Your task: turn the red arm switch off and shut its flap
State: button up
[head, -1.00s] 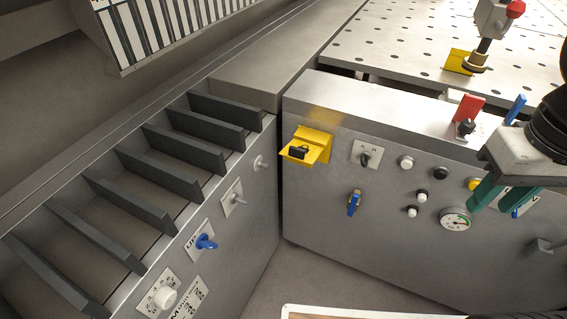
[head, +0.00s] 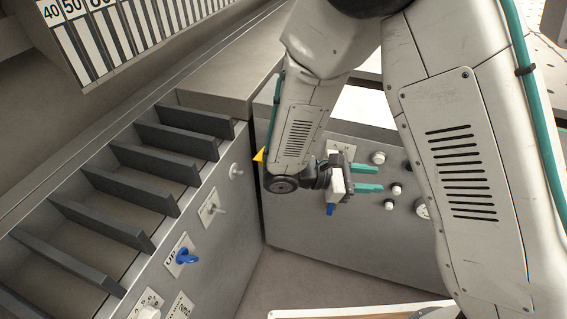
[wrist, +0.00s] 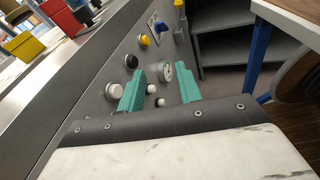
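The red flap (wrist: 62,17) shows at the top left of the wrist view, on top of the grey cabinet. In the head view my arm hides it, and the black switch by it cannot be made out now. My gripper (head: 383,179) is open and empty in front of the cabinet's front panel, its teal fingers pointing right in the head view. In the wrist view the fingers of my gripper (wrist: 160,75) stand apart, with panel buttons and a gauge beyond them. The red flap lies well off to the left of the fingers there.
A yellow part (wrist: 25,42) stands near the red flap. The panel carries white buttons (head: 378,157), a round gauge (wrist: 167,71) and a blue lever (head: 330,209). A yellow flap (head: 258,155) is mostly hidden by my arm. A side cabinet with a blue switch (head: 186,256) stands left.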

jog(key=w+a+f+n+t+y, duration=0.4)
jog(key=w+a+f+n+t, duration=0.1)
jog(key=a+f+n+t, duration=0.4)
jog(key=w+a+f+n+t+y, duration=0.5)
jog(key=a+f+n+t, duration=0.2)
jog(key=a+n+t, duration=0.35)
jog(key=w+r+t+y, duration=0.1)
jog(key=w+r, duration=0.3)
jog(key=w, duration=0.3)
jog(key=shift+d+t, duration=0.15)
jog(key=shift+t, duration=0.2)
jog(key=shift+r+n, duration=0.1)
jog(key=shift+n, duration=0.15)
grip_shut()
